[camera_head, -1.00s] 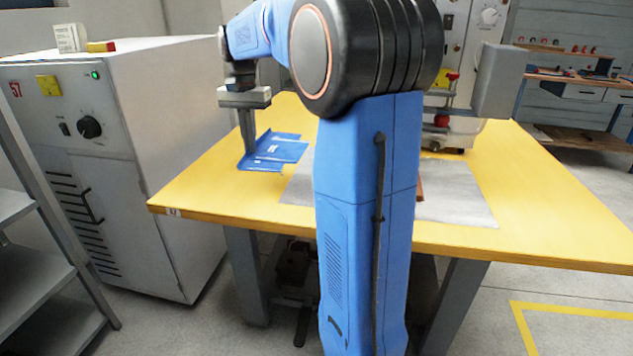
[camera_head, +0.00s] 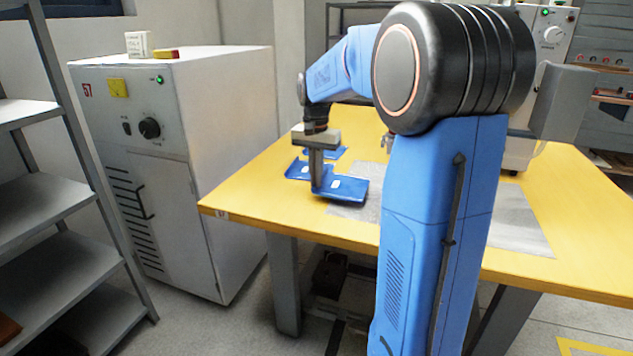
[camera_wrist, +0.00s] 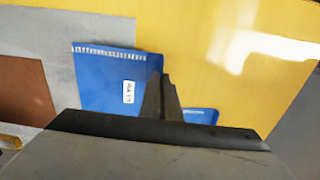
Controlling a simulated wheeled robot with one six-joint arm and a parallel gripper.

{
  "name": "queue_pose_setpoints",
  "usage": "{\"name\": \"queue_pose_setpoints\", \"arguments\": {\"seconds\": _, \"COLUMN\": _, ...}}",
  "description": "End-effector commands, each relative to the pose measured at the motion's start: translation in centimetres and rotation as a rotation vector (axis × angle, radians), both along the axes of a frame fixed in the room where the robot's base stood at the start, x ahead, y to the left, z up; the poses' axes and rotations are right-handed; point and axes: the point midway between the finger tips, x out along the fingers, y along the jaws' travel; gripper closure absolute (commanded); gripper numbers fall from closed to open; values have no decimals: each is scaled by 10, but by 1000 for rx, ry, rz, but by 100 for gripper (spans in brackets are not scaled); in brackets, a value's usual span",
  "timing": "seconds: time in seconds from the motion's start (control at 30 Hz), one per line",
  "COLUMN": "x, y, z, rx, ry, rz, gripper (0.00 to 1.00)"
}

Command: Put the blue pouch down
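My gripper (camera_head: 316,186) is low over the left part of the yellow table. Its fingers (camera_wrist: 161,98) look closed on the upturned edge of a blue pouch (camera_head: 346,189). In the wrist view the pouch (camera_wrist: 103,72) spreads left of the fingers, with a white label and a pale strip along its far edge. It looks nearly flat, partly over the grey sheet; I cannot tell whether it touches the table. More blue material (camera_head: 297,169) lies just behind the gripper, and a blue piece (camera_wrist: 201,115) shows right of the fingers. My gripper body hides the near part of the pouch.
The yellow table (camera_head: 262,187) has free room at its front left. A grey sheet (camera_head: 520,230) lies on it, with a brown square (camera_wrist: 25,92) in the wrist view. A white cabinet (camera_head: 230,150) stands left of the table, and a grey shelf rack (camera_head: 50,205) stands farther left.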

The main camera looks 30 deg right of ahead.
Motion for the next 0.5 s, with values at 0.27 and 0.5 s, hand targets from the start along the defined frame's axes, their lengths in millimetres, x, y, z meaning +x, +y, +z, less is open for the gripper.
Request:
{"name": "queue_pose_setpoints", "arguments": {"seconds": 0.27, "x": 0, "y": 0, "z": -15, "rx": 0, "ry": 0, "rz": 0, "gripper": 100}}
{"name": "queue_pose_setpoints", "arguments": {"seconds": 0.5, "x": 0, "y": 0, "z": -18, "rx": 0, "ry": 1, "rz": 0, "gripper": 100}}
